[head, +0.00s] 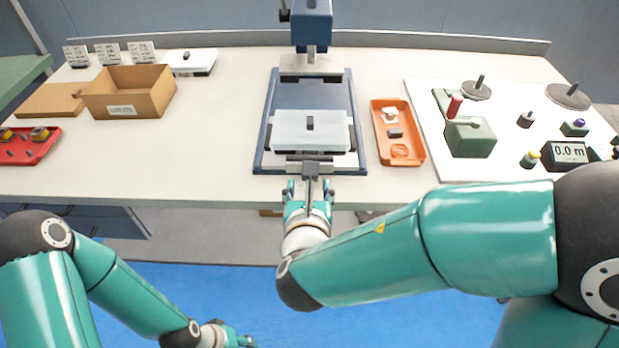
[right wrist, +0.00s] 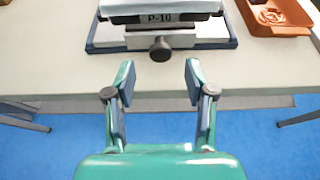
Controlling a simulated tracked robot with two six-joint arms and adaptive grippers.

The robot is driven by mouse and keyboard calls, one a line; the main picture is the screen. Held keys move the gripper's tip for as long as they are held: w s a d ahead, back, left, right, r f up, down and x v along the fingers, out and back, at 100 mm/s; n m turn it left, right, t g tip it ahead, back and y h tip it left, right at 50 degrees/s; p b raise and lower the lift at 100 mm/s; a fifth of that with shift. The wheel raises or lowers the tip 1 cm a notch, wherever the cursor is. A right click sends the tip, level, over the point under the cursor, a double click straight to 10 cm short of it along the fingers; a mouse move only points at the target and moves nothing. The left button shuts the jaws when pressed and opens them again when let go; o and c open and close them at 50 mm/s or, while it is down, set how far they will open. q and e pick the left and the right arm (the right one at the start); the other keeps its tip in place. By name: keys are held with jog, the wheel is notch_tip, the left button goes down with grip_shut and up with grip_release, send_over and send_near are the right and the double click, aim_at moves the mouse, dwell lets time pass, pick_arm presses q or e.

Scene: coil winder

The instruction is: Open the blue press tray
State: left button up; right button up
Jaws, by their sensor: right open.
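The blue press (head: 312,18) stands at the back middle of the bench, on a dark blue base plate (head: 262,150). Its tray (head: 287,134), with a pale top and a short dark peg, sits at the front of that base. In the right wrist view the tray front carries a P-10 label (right wrist: 160,18) and a dark round knob (right wrist: 160,48). My right gripper (right wrist: 158,75) is open and empty, just short of the knob, with the knob between and beyond its fingertips. My left gripper (head: 235,338) is low at the bottom, away from the bench; its fingers are too small to judge.
An orange tray (head: 398,132) with small parts lies right of the press. Further right, a white board (head: 430,112) holds the winder and a 0.0 m display (head: 569,152). A cardboard box (head: 127,93) and red tray (head: 30,150) are at left. Bare bench lies left of the press.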

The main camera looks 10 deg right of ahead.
jog(key=v, duration=0.6)
jog(key=shift+s, duration=0.2)
jog(key=s+d+f+m+g, duration=0.3)
jog(key=f+m+g, duration=0.15)
jog(key=f, duration=0.45)
jog(key=s+d+f+m+g, duration=0.3)
jog(key=s+f+g, duration=0.15)
jog(key=f, duration=0.45)
jog(key=s+a+f+m+g+y, duration=0.35)
jog(key=s+f+m+g, duration=0.3)
jog(key=f+m, duration=0.5)
jog(key=w+d+f+m+t+y, duration=0.15)
jog(key=f+m, duration=0.25)
jog(key=m, duration=0.5)
jog(key=w+d+f+m+t+y, duration=0.1)
jog(key=d+f+m, duration=0.25)
jog(key=m, duration=0.45)
notch_tip(320, 180, up, 13)
jog(key=a+p, duration=0.1)
jog(key=p, duration=1.2)
jog(key=shift+w, duration=0.15)
